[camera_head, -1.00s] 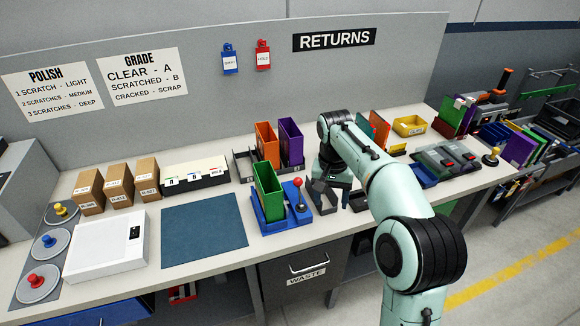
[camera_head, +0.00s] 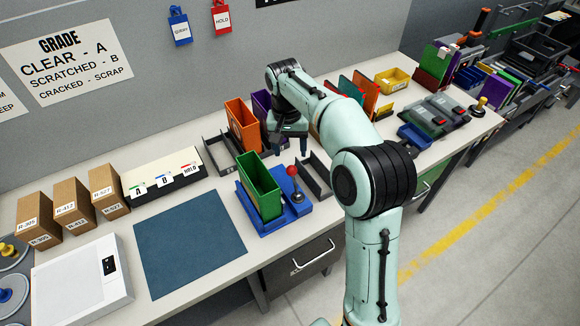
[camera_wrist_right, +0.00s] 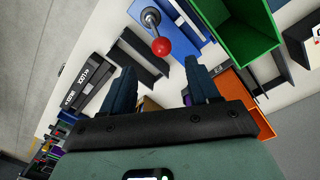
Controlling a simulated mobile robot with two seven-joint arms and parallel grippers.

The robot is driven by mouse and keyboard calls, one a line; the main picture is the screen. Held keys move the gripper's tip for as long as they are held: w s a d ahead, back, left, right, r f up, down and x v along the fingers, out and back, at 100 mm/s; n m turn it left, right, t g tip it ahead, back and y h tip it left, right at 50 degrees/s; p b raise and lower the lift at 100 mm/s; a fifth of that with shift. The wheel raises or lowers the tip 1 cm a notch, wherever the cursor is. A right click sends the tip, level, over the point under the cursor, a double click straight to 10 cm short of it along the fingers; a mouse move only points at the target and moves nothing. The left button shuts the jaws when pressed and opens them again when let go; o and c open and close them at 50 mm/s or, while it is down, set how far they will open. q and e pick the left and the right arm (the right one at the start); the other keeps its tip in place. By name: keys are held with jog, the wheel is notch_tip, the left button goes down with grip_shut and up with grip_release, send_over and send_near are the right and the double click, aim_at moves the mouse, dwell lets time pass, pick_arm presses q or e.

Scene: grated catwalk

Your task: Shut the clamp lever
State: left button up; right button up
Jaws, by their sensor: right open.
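The clamp lever, with a red ball knob (camera_head: 292,170) on a metal stem, stands roughly upright on the right part of a blue fixture (camera_head: 296,208). A green open-topped box (camera_head: 262,190) sits in the fixture, left of the lever. My right gripper (camera_head: 289,147) is open and empty, just behind and above the knob in the head view. In the right wrist view, the red knob (camera_wrist_right: 160,47) shows ahead of the gap between the fingers (camera_wrist_right: 162,85), apart from them. The stem foot is on the blue base (camera_wrist_right: 190,18). My left gripper is not in view.
An orange box (camera_head: 243,125) and a purple box (camera_head: 262,104) stand close behind the fixture. A dark holder (camera_head: 315,176) lies right of the lever. A blue mat (camera_head: 190,245) leaves clear room at left. The bench's front edge is near the fixture.

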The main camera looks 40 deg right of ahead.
aim_at(291, 168)
notch_tip(291, 168, down, 9)
jog(key=shift+d+r+b, duration=0.1)
jog(key=shift+d+b, duration=0.05)
jog(key=shift+b, duration=0.4)
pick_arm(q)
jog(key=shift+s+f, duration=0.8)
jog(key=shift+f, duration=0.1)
